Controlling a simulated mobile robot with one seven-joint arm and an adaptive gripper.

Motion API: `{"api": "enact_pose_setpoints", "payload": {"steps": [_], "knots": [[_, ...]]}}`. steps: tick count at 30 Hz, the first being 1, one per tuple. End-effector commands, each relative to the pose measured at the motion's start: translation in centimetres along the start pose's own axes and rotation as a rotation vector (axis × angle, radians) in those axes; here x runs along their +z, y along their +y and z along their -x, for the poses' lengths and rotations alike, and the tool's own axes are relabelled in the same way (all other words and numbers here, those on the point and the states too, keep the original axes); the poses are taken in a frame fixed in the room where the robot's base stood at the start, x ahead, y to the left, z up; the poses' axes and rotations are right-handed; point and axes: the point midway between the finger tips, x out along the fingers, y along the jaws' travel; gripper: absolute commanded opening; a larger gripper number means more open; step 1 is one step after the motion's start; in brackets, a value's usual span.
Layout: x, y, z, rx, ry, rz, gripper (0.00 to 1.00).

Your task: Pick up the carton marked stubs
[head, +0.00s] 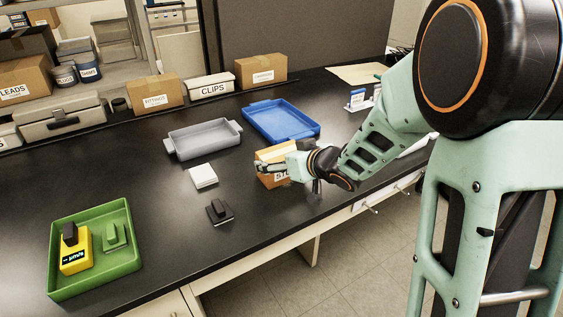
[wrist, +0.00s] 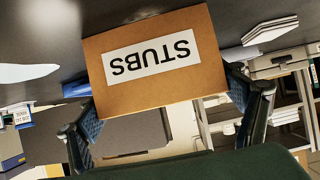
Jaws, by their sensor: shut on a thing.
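The carton marked STUBS (wrist: 150,64) is a brown box with a white label, which reads upside down in the wrist view. In the head view the carton (head: 268,154) shows in part behind my gripper, at the middle of the black bench. My gripper (head: 272,166) is shut on the carton. In the wrist view one finger (wrist: 88,125) is at the carton's left side and the other finger (wrist: 240,85) at its right side. I cannot tell whether the carton's underside touches the bench.
A grey tray (head: 172,149) and a blue tray (head: 262,114) lie behind the carton. A white block (head: 203,175) and a small dark device (head: 219,211) lie to its left. A green tray (head: 126,269) with a yellow meter (head: 74,252) stands at front left. Cartons (head: 154,91) line the back.

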Motion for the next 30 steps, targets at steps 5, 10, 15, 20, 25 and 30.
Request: {"api": "enact_pose_setpoints", "payload": {"steps": [5,10,15,20,25,30], "knots": [[-0.4,0.0,0.2,0.0,0.001,0.0,0.6],[-1.3,0.0,0.7,0.0,0.001,0.0,0.6],[-3.0,0.0,1.6,0.0,0.001,0.0,0.6],[-4.1,0.1,3.8,0.001,0.0,0.0,0.6],[-5.4,0.2,6.9,0.002,0.0,-0.002,0.6],[-6.2,0.3,10.7,0.004,-0.002,-0.002,0.6]]}}
